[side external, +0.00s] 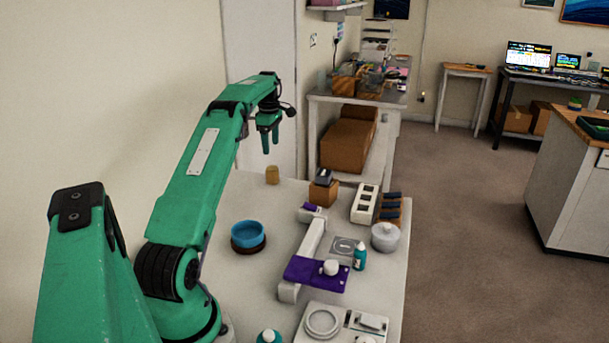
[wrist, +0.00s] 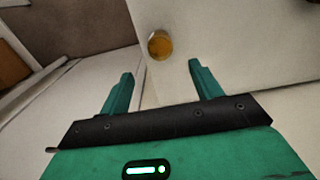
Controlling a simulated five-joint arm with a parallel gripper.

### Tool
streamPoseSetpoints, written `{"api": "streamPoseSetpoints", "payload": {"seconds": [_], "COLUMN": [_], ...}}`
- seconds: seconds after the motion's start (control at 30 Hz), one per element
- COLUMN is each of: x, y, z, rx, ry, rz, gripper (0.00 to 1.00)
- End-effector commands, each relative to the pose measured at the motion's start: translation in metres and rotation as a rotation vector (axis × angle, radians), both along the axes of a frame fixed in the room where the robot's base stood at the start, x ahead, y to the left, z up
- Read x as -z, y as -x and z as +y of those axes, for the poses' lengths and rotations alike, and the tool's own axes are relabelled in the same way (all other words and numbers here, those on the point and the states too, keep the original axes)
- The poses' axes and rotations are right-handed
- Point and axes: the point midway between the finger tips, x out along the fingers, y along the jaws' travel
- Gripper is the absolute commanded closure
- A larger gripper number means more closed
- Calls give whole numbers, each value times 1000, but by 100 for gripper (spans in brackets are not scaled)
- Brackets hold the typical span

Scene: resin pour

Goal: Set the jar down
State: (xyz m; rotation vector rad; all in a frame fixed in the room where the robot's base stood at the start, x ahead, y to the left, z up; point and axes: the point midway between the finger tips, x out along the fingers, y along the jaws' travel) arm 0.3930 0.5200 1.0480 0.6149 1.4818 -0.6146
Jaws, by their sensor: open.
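A small amber jar (side external: 272,175) stands upright on the far left part of the white table. It also shows in the wrist view (wrist: 160,45), seen from above, near the table's edge. My gripper (side external: 269,146) is above the jar, pointing down, with a clear gap between the fingertips and the jar. In the wrist view my gripper (wrist: 160,72) has its two green fingers spread apart with nothing between them. The jar lies beyond the fingertips, apart from both.
A blue bowl (side external: 249,234) sits on a dark round base. The tabletop around the jar is clear.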

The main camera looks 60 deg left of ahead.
Motion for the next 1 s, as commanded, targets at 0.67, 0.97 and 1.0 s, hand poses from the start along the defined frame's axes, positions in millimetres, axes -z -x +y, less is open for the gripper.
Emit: {"api": "streamPoseSetpoints", "payload": {"seconds": [0.67, 0.97, 1.0], "x": [-30, -91, -99], "y": [-20, -50, -52], "z": [-29, -107, -119], "rx": [127, 431, 476], "ry": [-23, -77, -85], "rz": [-17, -53, -58], "gripper": [36, 36, 36]}}
